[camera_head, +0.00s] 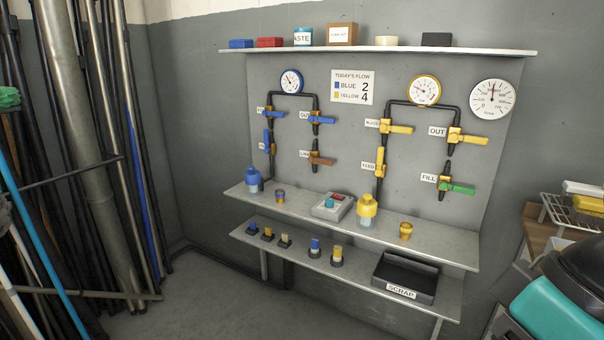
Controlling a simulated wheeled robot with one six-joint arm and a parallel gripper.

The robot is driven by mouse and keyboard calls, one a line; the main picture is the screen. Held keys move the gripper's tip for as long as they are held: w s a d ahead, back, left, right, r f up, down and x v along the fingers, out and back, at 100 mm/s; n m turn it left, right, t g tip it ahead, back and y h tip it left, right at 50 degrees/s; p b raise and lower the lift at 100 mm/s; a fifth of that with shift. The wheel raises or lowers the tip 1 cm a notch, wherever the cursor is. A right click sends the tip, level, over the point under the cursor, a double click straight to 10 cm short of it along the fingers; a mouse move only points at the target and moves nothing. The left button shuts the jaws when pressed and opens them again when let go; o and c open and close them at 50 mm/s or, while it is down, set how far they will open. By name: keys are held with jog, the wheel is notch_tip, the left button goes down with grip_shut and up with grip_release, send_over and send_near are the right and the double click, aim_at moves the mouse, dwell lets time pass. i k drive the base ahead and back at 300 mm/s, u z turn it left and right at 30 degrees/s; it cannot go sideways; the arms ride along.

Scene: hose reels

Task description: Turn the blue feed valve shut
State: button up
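The blue feed valve appears to be the lower left blue valve (267,137) on the grey wall panel; its small label is partly hidden and too small to read surely. Its blue handle stands upright, in line with the black pipe. Above it, another blue valve (267,111) has its own label. A blue-handled valve (322,119) labelled OUT sits to the right, its handle crosswise. Below that, a valve with a brown handle (321,161) also lies crosswise. A round blue-side gauge (291,81) hangs above. My gripper is not in view.
Yellow-handled valves (380,160) and a green-handled one (458,188) are on the right. A shelf (300,205) below the panel holds bottles and a button box (332,207). Pipes (95,140) lean at the left. The floor in front (220,300) looks clear.

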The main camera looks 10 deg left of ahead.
aim_at(266, 136)
jog(key=u, duration=0.45)
jog(key=i, duration=1.1)
jog(key=u, duration=0.7)
jog(key=i, duration=1.9)
jog(key=z, duration=0.2)
